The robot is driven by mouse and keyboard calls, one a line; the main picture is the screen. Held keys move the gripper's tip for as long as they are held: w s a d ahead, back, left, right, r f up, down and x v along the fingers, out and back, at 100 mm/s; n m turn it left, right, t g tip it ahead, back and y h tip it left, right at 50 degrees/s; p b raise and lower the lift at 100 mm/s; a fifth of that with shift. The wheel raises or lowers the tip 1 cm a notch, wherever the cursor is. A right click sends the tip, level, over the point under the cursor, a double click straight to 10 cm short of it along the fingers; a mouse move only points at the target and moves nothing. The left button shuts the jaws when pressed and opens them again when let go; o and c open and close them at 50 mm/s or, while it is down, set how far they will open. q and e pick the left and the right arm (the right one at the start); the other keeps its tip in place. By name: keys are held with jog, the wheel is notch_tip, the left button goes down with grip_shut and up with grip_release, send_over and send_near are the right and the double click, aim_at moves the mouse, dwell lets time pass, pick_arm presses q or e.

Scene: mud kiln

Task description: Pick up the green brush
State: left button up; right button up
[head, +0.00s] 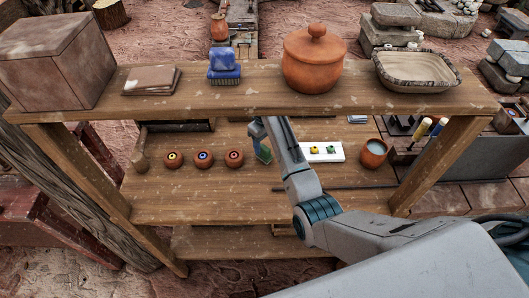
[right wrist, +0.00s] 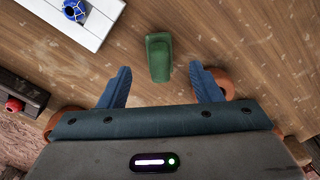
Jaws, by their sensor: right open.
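The green brush (right wrist: 158,55) shows in the right wrist view, on or just above the wooden surface. Its lower end appears between the two blue fingertips of my right gripper (right wrist: 160,68), with clear gaps on both sides. The gripper is open and holds nothing. In the head view my right gripper (head: 262,148) reaches over the middle shelf, between a row of small clay pots and a white board. There I cannot tell the brush apart from the fingers. How far the fingertips are above the shelf is unclear. My left gripper is not in view.
Small clay pots (head: 203,158) stand left of the gripper. The white board (head: 322,152) and a clay cup (head: 373,153) are to its right. The upper shelf (head: 180,105) carries a lidded clay pot (head: 313,62), a blue brush (head: 224,66) and a basin (head: 417,70).

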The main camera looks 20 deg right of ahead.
aim_at(264, 147)
jog(key=f+p, duration=0.1)
jog(key=f, duration=0.1)
jog(key=f+p, duration=0.1)
jog(key=f, duration=0.2)
jog(key=shift+w+a+f, duration=0.1)
jog(key=shift+w+f, duration=0.05)
jog(key=shift+w, duration=0.05)
jog(key=shift+f, duration=0.3)
jog(key=c, duration=1.2)
jog(key=shift+o, duration=0.2)
jog(key=shift+r, duration=0.2)
